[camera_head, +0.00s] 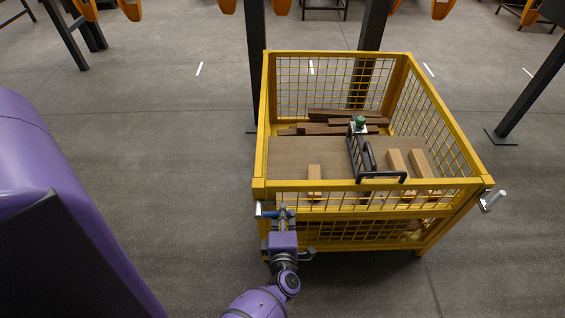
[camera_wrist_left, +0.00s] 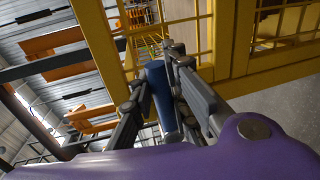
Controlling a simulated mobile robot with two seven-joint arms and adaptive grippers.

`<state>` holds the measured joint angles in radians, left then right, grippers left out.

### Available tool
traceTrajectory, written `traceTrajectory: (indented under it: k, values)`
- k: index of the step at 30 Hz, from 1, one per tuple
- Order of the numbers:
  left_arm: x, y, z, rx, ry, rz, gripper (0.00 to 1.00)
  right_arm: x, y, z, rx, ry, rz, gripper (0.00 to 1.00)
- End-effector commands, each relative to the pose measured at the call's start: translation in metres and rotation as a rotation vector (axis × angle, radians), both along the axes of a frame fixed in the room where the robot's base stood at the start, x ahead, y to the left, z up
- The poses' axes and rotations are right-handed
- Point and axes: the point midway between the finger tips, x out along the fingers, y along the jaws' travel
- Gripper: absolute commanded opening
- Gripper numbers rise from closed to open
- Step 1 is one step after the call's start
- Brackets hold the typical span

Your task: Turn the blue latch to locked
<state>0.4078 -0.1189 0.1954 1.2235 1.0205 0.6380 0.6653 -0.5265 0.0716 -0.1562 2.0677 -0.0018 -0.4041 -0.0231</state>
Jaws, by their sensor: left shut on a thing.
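The blue latch (camera_head: 267,213) sits at the front left corner of the yellow mesh crate (camera_head: 370,187), just below its top rail. Its blue handle points sideways, toward the right, in the head view. My left gripper (camera_head: 283,213) is at the latch and shut on its handle. In the left wrist view the blue handle (camera_wrist_left: 160,92) lies between the two grey fingers of my left gripper (camera_wrist_left: 163,75). The fingers hide part of the latch, and its locked or unlocked mark cannot be made out. My right gripper is not in view.
The crate holds brown planks (camera_head: 325,128), pale wooden blocks (camera_head: 397,160), a black rack (camera_head: 362,155) and a green-topped item (camera_head: 360,122). A metal fitting (camera_head: 493,200) sticks out at the crate's front right corner. Dark posts stand behind.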

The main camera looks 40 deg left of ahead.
Motion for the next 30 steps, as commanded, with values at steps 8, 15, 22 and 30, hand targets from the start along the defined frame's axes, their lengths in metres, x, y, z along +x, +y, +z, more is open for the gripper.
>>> traceTrajectory:
  k: [8, 15, 22, 30]
  values:
    - [-0.0010, -0.0008, -0.0058, 0.044, 0.035, 0.000, 0.00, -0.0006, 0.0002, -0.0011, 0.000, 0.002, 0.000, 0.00]
    - [-0.0014, -0.0006, -0.0063, 0.049, 0.040, 0.000, 0.00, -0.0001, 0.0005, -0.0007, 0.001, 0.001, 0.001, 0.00]
    - [-0.0015, -0.0006, -0.0064, 0.049, 0.040, -0.001, 0.23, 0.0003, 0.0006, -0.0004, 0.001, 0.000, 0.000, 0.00]
    - [-0.0005, -0.0002, -0.0053, 0.049, 0.037, 0.000, 0.35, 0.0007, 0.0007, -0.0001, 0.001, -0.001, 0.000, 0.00]
